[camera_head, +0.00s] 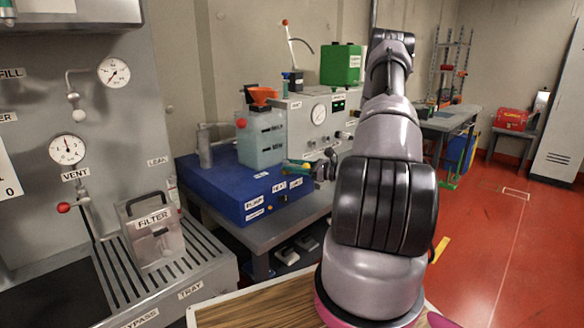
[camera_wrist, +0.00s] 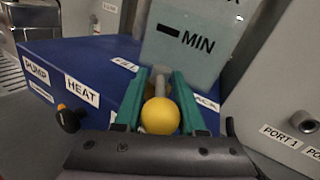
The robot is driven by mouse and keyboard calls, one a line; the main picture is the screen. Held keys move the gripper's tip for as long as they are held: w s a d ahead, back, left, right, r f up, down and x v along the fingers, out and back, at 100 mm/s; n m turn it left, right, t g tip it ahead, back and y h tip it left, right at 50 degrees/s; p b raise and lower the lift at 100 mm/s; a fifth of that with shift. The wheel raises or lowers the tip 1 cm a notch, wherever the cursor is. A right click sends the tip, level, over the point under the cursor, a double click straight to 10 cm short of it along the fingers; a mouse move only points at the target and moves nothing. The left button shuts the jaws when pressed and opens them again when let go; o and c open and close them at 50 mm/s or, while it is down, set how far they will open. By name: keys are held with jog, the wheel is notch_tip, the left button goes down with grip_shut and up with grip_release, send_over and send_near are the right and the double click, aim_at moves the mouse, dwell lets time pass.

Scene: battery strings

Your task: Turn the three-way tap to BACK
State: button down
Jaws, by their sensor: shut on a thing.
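The three-way tap's handle shows in the wrist view as a grey stem with a yellow ball knob (camera_wrist: 160,116). My gripper (camera_wrist: 163,82) has its two green fingers shut on this handle, one on each side, with the ball toward the camera. A FILL label (camera_wrist: 125,64) lies to the left of the fingers. A label ending in ACK (camera_wrist: 207,103) lies to the right, partly hidden by the right finger. In the head view my gripper (camera_head: 310,167) reaches the right side of the blue unit (camera_head: 222,190); the handle there is too small to make out clearly.
A translucent tank (camera_wrist: 185,42) marked MIN stands just behind the fingers. An orange-black knob (camera_wrist: 69,117) sits near the PUMP and HEAT labels at left. A grey panel (camera_wrist: 285,110) with PORT labels is close on the right. Red floor (camera_head: 480,240) is open at right.

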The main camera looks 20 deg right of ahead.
jog(key=shift+w+d+n+g+y, duration=0.2)
jog(key=shift+n+g+y, duration=0.7)
jog(key=shift+g, duration=0.3)
jog(key=shift+w+d+n+g+y, duration=0.1)
jog(key=shift+w+n+g+y, duration=0.05)
jog(key=shift+n+g+y, duration=0.9)
jog(key=shift+g, duration=0.45)
jog(key=c, duration=0.5)
grip_release()
jog(key=v, duration=1)
jog(key=shift+s+d, duration=0.2)
jog(key=shift+d, duration=0.1)
